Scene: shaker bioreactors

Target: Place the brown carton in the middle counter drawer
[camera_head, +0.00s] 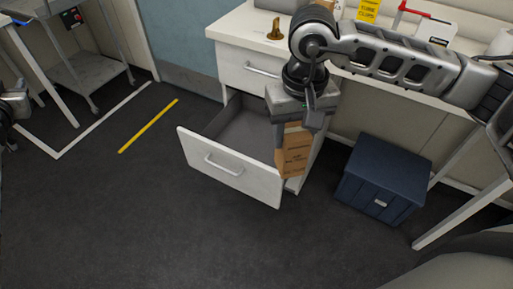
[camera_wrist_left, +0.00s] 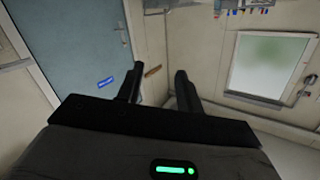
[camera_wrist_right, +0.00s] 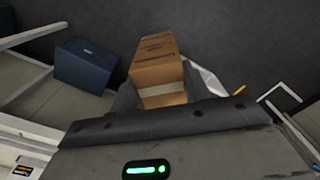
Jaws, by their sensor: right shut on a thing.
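The brown carton (camera_head: 293,152) hangs below my right gripper (camera_head: 296,120), which is shut on it; the carton also shows in the right wrist view (camera_wrist_right: 157,68). In the head view it overlaps the right side of the open counter drawer (camera_head: 228,170). I cannot tell whether it is touching the drawer. The visible grey drawer floor (camera_head: 245,135) is empty. A closed drawer (camera_head: 250,66) is above it. My left gripper (camera_wrist_left: 157,88) is open and empty, facing a wall and door; only part of that arm shows at the head view's left edge.
A dark blue lidded box (camera_head: 384,178) stands on the floor right of the drawer. The white countertop (camera_head: 240,24) holds a small brass-coloured object (camera_head: 274,33). A metal cart (camera_head: 85,68) is at the far left. Floor left of the drawer is clear.

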